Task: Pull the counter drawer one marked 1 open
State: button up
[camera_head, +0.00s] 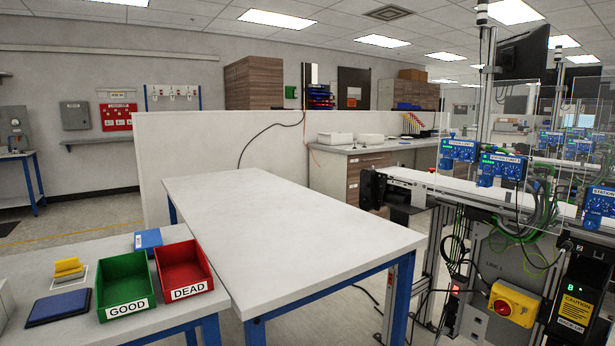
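My gripper is not in view.
A long white table (285,225) fills the middle foreground. A side table holds a green GOOD bin (124,284) and a red DEAD bin (183,270). A conveyor (460,187) with wiring and a yellow emergency-stop box (513,303) stands at right. The white partition (230,148) runs behind the table.

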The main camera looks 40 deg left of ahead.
aim_at(357, 162)
jog(key=u, duration=1.25)
